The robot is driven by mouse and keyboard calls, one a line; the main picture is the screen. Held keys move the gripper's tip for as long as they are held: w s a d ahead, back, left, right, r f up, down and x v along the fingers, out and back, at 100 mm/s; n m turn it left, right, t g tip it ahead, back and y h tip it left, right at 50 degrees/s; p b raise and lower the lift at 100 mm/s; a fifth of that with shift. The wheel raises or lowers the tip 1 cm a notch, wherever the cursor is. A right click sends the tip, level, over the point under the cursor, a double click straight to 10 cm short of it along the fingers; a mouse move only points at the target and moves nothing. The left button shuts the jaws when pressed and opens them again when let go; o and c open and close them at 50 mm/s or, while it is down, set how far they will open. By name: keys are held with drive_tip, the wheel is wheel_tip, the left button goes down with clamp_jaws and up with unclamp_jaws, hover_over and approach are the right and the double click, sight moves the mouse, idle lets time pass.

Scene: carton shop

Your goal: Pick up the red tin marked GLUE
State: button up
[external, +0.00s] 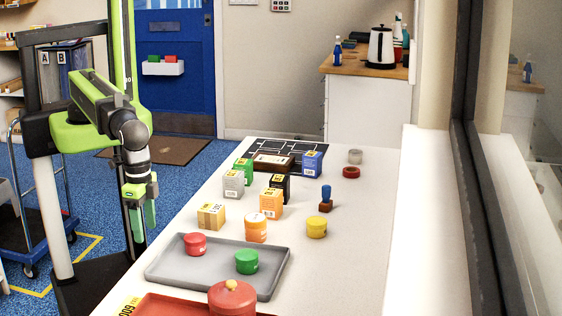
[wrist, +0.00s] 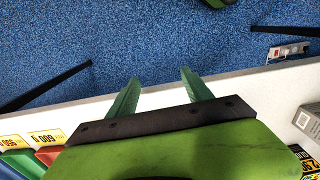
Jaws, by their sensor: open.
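A small red tin (external: 195,244) stands on the left part of a grey tray (external: 205,280) in the external view. A larger red lidded pot (external: 232,298) stands at the front edge of that picture. I cannot read GLUE on either one. My gripper (external: 143,222) hangs pointing down beside the left edge of the table, left of the tray and above the small red tin's level. In the wrist view, the green fingers of my gripper (wrist: 161,76) are apart with nothing between them, over the table edge and blue floor. Neither red tin can be made out there.
A green tin (external: 247,262) shares the grey tray. An orange tin (external: 256,228), a yellow tin (external: 316,227) and several small cartons stand behind it. A red tray (external: 165,306) lies in front.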

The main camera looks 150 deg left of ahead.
drive_tip(key=w+a+r+n+p, duration=0.4)
drive_tip(key=w+r+n+p, duration=0.2)
drive_tip(key=w+r+p, duration=0.5)
drive_tip(key=n+p, duration=0.1)
drive_tip(key=p, duration=0.4)
approach(195, 237)
wheel_tip(195, 237, down, 11)
drive_tip(key=b, duration=1.7)
drive_tip(key=shift+r+b, duration=0.2)
drive_tip(key=shift+b, duration=0.2)
drive_tip(key=shift+r, duration=0.2)
drive_tip(key=c, duration=1.2)
